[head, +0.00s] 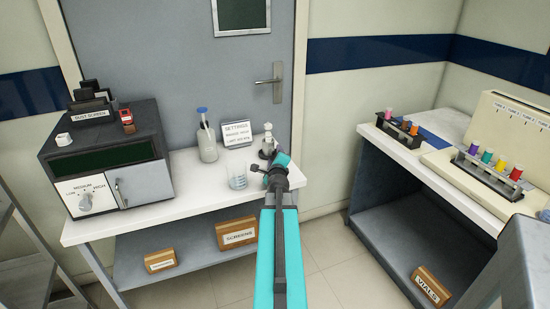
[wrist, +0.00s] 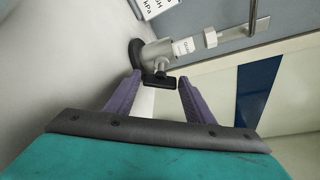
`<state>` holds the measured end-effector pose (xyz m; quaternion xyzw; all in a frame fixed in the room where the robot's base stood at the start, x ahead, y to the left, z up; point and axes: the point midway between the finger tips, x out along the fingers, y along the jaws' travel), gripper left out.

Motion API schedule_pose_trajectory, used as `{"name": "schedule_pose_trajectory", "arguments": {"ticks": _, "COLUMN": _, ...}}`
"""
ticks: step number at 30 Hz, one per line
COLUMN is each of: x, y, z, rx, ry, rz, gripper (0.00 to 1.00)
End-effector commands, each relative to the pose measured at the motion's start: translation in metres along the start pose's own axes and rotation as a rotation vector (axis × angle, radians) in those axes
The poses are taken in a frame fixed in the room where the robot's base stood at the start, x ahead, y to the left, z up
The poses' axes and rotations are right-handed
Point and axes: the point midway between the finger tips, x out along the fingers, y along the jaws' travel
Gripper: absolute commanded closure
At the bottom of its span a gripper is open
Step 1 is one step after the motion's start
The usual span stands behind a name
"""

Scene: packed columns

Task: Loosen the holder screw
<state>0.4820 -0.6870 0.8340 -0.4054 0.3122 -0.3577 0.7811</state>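The holder (wrist: 158,52) is a grey fitting with a small white label and a dark round base, seen in the wrist view. In the head view the holder (head: 267,140) stands on the white bench, partly hidden by my arm. Its screw (wrist: 159,80) has a black bar-shaped head on a short stem facing my gripper. My gripper (wrist: 159,84) is open, its two purple fingers either side of the screw head. A gap shows between each fingertip and the head. In the head view my gripper (head: 277,167) is at the holder, its fingers hard to make out.
On the bench (head: 190,183) are a glass beaker (head: 236,176), a bottle with a blue top (head: 207,142), a settings sign (head: 237,134) and a grey machine with a dial (head: 105,158). A side table (head: 440,180) holds vial racks at right.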

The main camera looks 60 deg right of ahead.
Motion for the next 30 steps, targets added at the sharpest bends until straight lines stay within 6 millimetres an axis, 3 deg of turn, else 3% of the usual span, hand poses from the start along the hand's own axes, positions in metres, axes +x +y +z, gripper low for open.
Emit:
{"name": "schedule_pose_trajectory", "arguments": {"ticks": 17, "x": -0.0001, "y": -0.0026, "z": 0.0002, "rx": 0.041, "ry": 0.001, "rz": 0.016, "gripper": 0.41}}
{"name": "schedule_pose_trajectory", "arguments": {"ticks": 30, "x": 0.0001, "y": -0.0061, "z": 0.0005, "rx": 0.295, "ry": 0.001, "rz": 0.122, "gripper": 0.41}}
